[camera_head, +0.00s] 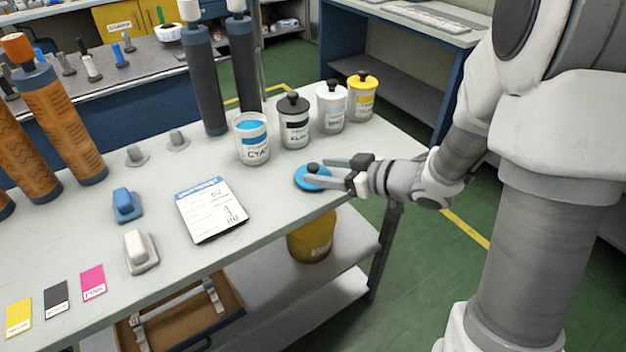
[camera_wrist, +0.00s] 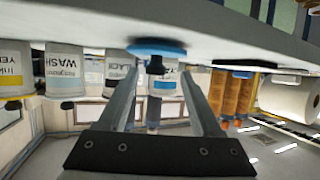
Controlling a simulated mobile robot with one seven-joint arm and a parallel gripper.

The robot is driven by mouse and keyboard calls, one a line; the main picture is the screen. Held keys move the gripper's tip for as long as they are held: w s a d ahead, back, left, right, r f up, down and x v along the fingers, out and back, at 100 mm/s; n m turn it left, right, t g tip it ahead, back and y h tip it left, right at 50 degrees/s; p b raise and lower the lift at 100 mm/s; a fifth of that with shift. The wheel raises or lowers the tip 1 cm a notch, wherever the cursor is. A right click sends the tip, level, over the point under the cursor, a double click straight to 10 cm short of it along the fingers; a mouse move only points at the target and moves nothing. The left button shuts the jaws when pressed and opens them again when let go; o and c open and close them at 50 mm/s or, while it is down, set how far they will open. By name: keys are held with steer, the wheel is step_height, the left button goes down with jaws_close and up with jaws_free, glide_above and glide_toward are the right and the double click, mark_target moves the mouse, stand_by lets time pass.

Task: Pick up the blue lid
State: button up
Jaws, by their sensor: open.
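The blue lid (camera_head: 313,178) lies flat on the table near its right edge, with a dark knob on top. My gripper (camera_head: 334,172) reaches in from the right with its jaws apart, and the knob is close to the fingertips. In the wrist view the lid (camera_wrist: 156,46) appears edge-on, and its dark knob (camera_wrist: 155,66) shows between the two fingers of my gripper (camera_wrist: 160,80). I see no finger clearly pressing on the knob. The open cyan jar (camera_head: 252,141) stands behind the lid, with blue ink visible inside.
Black-lidded (camera_head: 294,122), white (camera_head: 331,107) and yellow (camera_head: 361,97) jars stand in a row behind the gripper. A printed card (camera_head: 212,210) lies left of the lid, with a blue block-shaped tool (camera_head: 127,204) beyond it. A yellow container (camera_head: 311,240) sits on the lower shelf.

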mark_target(308, 165)
steer(key=shift+w+r+b+x, duration=0.15)
steer(key=shift+b+x, duration=0.4)
steer(key=shift+x, duration=1.15)
steer(key=shift+w+r+b+x, duration=0.15)
steer(key=shift+b+x, duration=0.35)
steer(key=shift+x, duration=1.25)
steer(key=shift+d+f, duration=0.1)
steer(key=shift+d, duration=0.1)
jaws_close()
